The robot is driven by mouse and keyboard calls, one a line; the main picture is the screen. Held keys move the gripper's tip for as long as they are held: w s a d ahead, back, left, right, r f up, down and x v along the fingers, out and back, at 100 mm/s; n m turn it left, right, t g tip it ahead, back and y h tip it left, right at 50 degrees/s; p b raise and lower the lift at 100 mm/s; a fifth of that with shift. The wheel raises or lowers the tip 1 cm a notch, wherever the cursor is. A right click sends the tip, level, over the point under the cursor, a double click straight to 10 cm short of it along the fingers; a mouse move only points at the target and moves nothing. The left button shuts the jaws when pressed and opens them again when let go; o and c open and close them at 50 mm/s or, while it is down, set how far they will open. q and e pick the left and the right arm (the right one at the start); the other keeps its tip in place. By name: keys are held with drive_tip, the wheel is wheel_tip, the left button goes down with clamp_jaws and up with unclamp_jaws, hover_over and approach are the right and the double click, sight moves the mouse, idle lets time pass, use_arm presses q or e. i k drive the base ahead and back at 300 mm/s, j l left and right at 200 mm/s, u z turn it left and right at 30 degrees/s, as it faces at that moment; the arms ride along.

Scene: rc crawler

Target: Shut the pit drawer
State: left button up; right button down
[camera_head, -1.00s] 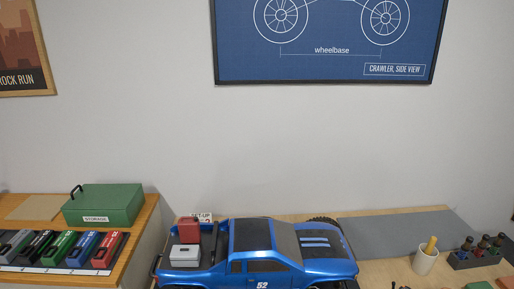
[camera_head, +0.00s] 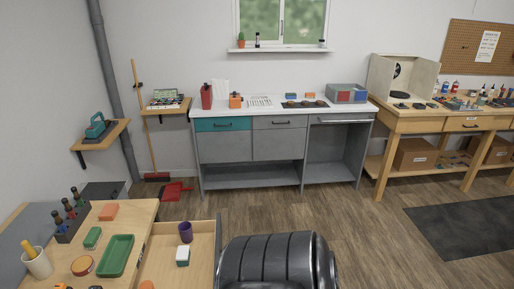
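A wooden drawer (camera_head: 159,258) stands open at the lower left, pulled out to the right from the wooden table (camera_head: 135,212). Its grey front panel (camera_head: 217,245) faces right. In it are a purple cup (camera_head: 185,232), a white box with a green patch (camera_head: 182,257) and part of an orange thing (camera_head: 147,285) at the bottom edge. The drawer's near end is cut off by the frame. No label on it can be read. Neither of my grippers is in view.
A black ribbed rounded thing (camera_head: 272,260) rises close to the right of the drawer front; I cannot tell what it is. Wooden floor (camera_head: 360,225) lies open beyond. A grey workbench (camera_head: 255,150) stands at the back wall, a wooden bench (camera_head: 440,124) at right.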

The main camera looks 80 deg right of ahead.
sight(158, 265)
drive_tip(key=z, duration=0.45)
drive_tip(key=k+z, duration=0.15)
drive_tip(key=z, duration=0.3)
drive_tip(key=l+z, duration=0.1)
drive_tip(key=z, duration=0.35)
drive_tip(key=k+z, duration=0.1)
drive_tip(key=z, duration=0.35)
